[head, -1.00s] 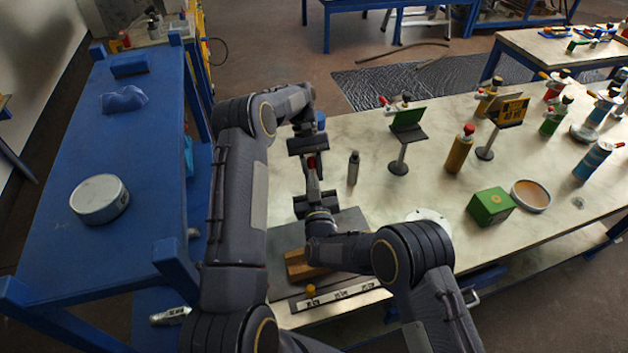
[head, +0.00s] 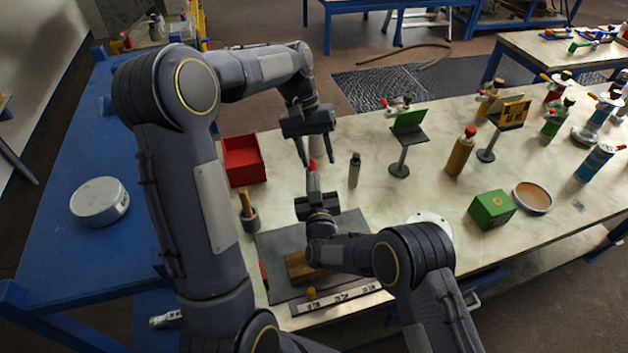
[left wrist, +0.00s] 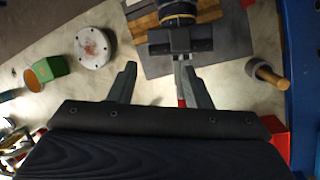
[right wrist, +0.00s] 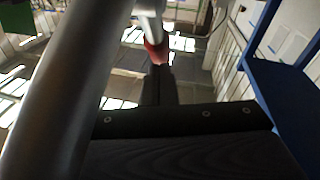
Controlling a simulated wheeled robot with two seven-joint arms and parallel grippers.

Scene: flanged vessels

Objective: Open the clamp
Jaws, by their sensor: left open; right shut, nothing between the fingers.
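A red-tipped part (head: 312,165) shows just beyond my right gripper's fingertips in the head view. In the right wrist view a red tip (right wrist: 157,50) on a silver rod meets the shut fingers, and a large metal cylinder (right wrist: 70,90) fills the left side. A grey cylinder (head: 316,146) stands behind my left gripper's fingers in the head view. I cannot make out the clamp's body. My right gripper (head: 313,176) is shut and empty, pointing away. My left gripper (head: 318,163) is open and empty above the red part, and its fingers (left wrist: 160,67) are apart in its wrist view.
A red tray (head: 244,160) and a cup with a wooden handle (head: 249,216) stand at left. A wooden block (head: 302,267) lies on the grey mat (head: 275,243). A small grey bottle (head: 354,170) and a green display stand (head: 404,150) are to the right.

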